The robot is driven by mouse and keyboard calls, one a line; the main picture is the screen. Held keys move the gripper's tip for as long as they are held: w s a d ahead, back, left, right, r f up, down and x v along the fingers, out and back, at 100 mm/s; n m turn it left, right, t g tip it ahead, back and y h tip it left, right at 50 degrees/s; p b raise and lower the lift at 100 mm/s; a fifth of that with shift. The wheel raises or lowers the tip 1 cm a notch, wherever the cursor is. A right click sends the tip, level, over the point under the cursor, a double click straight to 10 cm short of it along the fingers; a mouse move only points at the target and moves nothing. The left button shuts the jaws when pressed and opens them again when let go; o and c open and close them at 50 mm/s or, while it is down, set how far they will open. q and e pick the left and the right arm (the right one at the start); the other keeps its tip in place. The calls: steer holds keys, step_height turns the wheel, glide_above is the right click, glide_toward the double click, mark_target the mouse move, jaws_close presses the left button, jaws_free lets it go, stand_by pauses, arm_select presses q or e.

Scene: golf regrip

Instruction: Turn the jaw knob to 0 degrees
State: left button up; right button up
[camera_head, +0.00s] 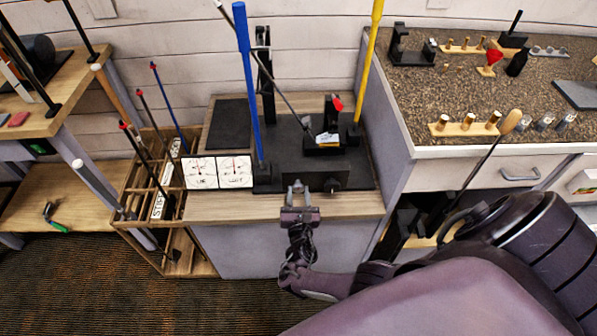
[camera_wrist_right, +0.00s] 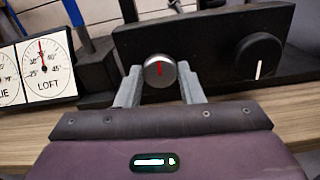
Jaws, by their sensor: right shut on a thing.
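A silver round knob (camera_wrist_right: 160,72) with a red line sits on the front of the black fixture (camera_head: 290,170). The red line stands about upright. My right gripper (camera_head: 299,187) is at the fixture's front, and in the wrist view its two fingers (camera_wrist_right: 159,80) are shut on the silver knob from both sides. A black knob (camera_wrist_right: 259,57) with a white line, about upright, is to the right, apart from the gripper; it also shows in the head view (camera_head: 331,185). No label shows which is the jaw knob. My left gripper is not in view.
LIE and LOFT dial cards (camera_head: 218,172) stand left of the fixture. A blue shaft (camera_head: 245,80) and a yellow shaft (camera_head: 368,60) rise beside it. A club with a dark shaft (camera_head: 262,65) slants down to the fixture. A wooden club rack (camera_head: 150,195) stands at left.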

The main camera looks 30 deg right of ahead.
steer(key=shift+n, duration=0.6)
steer(key=o, duration=1)
steer(key=shift+s, duration=0.1)
steer(key=p+v, duration=0.1)
steer(key=v, duration=0.6)
steer(key=shift+s+a+p, duration=0.25)
steer(key=shift+p, duration=0.05)
steer(key=shift+f, duration=0.15)
